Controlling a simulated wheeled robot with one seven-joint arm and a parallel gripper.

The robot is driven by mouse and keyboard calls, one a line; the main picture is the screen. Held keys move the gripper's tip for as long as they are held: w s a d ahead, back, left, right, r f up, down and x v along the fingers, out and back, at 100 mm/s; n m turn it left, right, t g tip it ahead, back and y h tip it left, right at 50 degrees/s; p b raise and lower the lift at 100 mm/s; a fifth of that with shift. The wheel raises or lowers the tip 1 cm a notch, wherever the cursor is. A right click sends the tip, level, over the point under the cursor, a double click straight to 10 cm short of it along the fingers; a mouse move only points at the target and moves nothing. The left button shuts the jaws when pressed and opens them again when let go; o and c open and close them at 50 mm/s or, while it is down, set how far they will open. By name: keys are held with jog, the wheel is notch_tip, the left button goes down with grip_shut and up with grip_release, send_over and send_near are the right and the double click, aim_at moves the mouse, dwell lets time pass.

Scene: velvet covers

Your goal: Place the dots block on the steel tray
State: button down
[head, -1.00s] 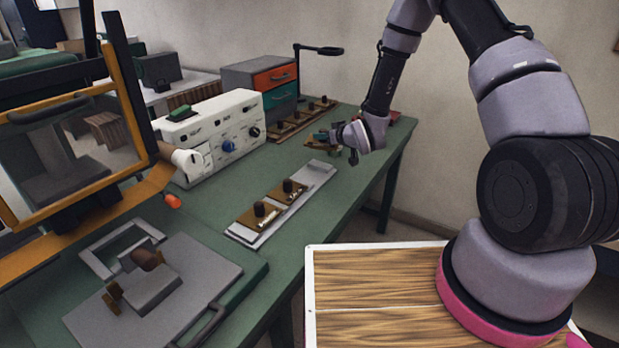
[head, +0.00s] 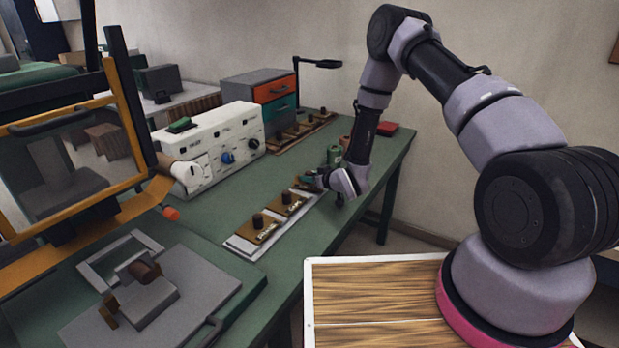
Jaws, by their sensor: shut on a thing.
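The steel tray (head: 237,246) is a long, pale, narrow strip on the green bench. Two brown blocks with dark round knobs stand on it, a nearer block (head: 256,234) and a middle block (head: 287,206). My gripper (head: 313,182) is at the tray's far end, low over it, shut on a small brown block I take to be the dots block (head: 303,186). The gripper mostly hides this block, and its markings are too small to read. I cannot tell whether it touches the tray.
A wooden rack (head: 275,148) with several knobbed blocks lies at the back. A white control box (head: 210,145) stands left of the tray. An orange-framed screen (head: 75,165) stands at left.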

jog(key=c, duration=0.6)
grip_release()
jog(key=shift+o, duration=0.2)
jog(key=v, duration=1.2)
jog(key=w+d+r+m+h, duration=0.1)
jog(key=w+d+r+h, duration=0.1)
jog(key=d+r, duration=0.35)
jog(key=w+d+r+m+h, duration=0.1)
jog(key=w+d+r+h, duration=0.15)
jog(key=r, duration=0.55)
jog(key=s+d+r+m+g+h, duration=0.1)
jog(key=s+d+r+m, duration=0.15)
jog(key=r, duration=0.35)
jog(key=s+d+r+m, duration=0.1)
jog(key=d+r, duration=0.2)
jog(key=r, duration=0.4)
jog(key=s+d+r+m+g+h, duration=0.1)
jog(key=s+d+r+m+g, duration=0.15)
jog(key=s+r, duration=0.75)
jog(key=s+r+m+y, duration=0.1)
jog(key=s+r+m, duration=0.2)
jog(key=s, duration=1.4)
notch_tip(320, 180, up, 3)
jog(key=shift+d+f, duration=0.1)
jog(key=shift+d, duration=0.1)
